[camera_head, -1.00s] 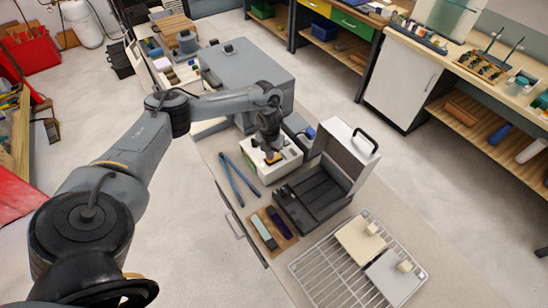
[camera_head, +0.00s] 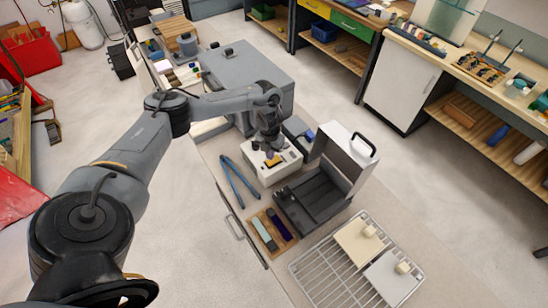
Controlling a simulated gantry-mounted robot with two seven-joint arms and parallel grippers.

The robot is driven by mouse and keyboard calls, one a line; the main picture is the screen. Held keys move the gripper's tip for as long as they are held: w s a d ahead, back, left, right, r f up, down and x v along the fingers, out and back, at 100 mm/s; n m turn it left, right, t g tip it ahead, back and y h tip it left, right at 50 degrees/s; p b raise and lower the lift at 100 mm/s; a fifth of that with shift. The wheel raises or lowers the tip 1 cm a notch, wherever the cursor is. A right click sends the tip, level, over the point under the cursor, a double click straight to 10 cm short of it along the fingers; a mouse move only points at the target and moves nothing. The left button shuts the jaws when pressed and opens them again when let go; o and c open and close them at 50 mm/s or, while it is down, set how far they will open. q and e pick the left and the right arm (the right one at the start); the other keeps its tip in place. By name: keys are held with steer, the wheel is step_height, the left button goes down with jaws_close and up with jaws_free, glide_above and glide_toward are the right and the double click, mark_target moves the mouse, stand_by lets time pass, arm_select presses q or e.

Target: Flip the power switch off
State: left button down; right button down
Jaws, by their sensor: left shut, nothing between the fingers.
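A small white box (camera_head: 287,170) with an orange-yellow patch (camera_head: 273,161) on its top stands on the bench. It looks like the housing of the power switch, but the switch lever is too small and too covered to make out, so I cannot tell its position. My left gripper (camera_head: 268,148) points down just above the far side of the white box. Its fingers are shut with nothing between them, and it hides part of the box top. I cannot tell whether the fingertips touch the box. My right gripper is not in view.
An open grey case (camera_head: 318,197) with its lid up stands right of the white box. Blue tongs (camera_head: 239,181) lie to its left. A wire rack (camera_head: 325,274) with two pale plates is nearer. A large grey box (camera_head: 245,78) stands behind.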

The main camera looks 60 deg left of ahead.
arm_select(q)
steer(key=shift+r+p, duration=1.6)
steer(key=shift+r, duration=0.7)
